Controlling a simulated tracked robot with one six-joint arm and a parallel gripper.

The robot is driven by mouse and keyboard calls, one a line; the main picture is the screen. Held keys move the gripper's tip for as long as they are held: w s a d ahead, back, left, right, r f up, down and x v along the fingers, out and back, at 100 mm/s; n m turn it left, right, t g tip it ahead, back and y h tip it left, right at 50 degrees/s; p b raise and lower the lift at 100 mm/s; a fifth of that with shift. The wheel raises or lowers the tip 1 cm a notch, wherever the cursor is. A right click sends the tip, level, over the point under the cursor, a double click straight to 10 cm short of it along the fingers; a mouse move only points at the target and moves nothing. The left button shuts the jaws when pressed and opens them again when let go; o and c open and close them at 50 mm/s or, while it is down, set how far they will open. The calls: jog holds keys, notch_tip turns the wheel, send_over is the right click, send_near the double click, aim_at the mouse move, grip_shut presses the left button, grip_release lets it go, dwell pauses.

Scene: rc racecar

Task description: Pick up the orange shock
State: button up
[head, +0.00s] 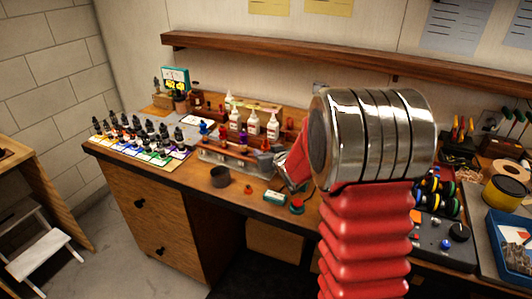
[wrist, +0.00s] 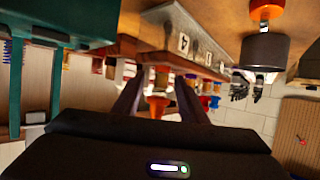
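In the wrist view, a small orange piece (wrist: 158,106), which looks like the orange shock, shows between the two dark fingers of my gripper (wrist: 159,92). The fingers stand apart with gaps on both sides of it, and I see no contact.
White bottles (head: 253,124) stand behind the rack. A dark cup (head: 220,177) stands in front of it. Several dark bottles on coloured cards (head: 150,140) fill the bench's left end. A teal box (head: 275,197) and a red button (head: 297,206) lie near the front edge.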

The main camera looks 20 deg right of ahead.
jog(key=shift+c, duration=0.2)
grip_shut()
dwell(0.5)
